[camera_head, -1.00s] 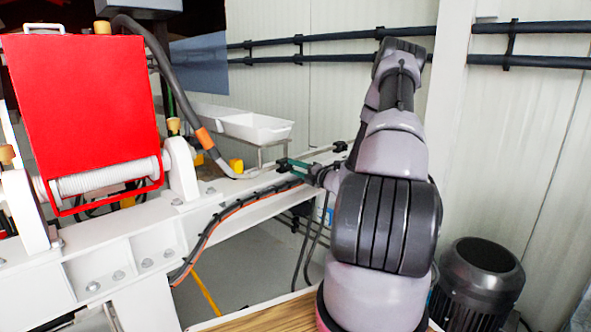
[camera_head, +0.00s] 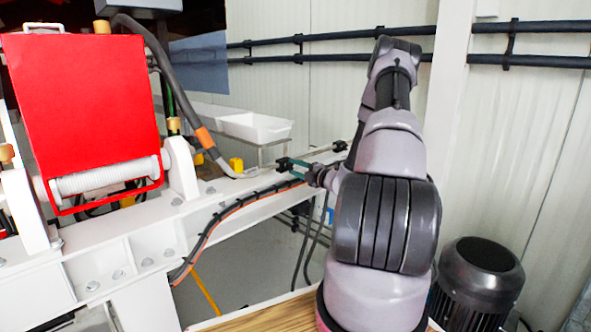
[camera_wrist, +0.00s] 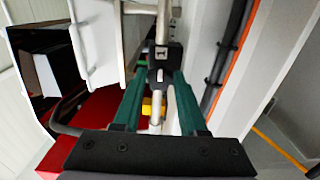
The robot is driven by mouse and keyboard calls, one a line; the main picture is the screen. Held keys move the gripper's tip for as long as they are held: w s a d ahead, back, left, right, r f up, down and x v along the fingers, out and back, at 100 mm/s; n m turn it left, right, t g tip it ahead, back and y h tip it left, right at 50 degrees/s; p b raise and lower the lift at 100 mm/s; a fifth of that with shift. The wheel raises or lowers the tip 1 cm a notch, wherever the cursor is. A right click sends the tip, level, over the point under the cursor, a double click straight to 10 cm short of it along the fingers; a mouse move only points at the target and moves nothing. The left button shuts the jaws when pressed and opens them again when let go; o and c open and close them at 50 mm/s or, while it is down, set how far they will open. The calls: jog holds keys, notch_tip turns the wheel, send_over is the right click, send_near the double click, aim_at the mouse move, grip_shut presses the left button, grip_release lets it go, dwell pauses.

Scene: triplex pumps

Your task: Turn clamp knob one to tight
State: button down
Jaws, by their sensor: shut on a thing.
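Clamp knob one (camera_wrist: 162,54) is a dark block bearing a "1" label, in the upper middle of the wrist view. It sits on a light rod. My gripper (camera_wrist: 159,82) has two green fingers, one to each side of the knob, with their tips closed against it. In the head view my gripper (camera_head: 296,167) reaches left to the white beam, and the dark knob at its tips is small and mostly hidden. The knob's exact turn angle cannot be told.
The white steel beam (camera_head: 120,247) carries black and orange cables (camera_head: 215,222) close below my gripper. A grey hose (camera_head: 178,90), a white tray (camera_head: 255,127) and a red cover (camera_head: 85,105) stand to the left. A dark motor (camera_head: 478,285) stands at right.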

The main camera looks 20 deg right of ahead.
jog(key=shift+c, duration=2.2)
grip_release()
jog(key=shift+f, duration=0.1)
jog(key=shift+n, duration=0.3)
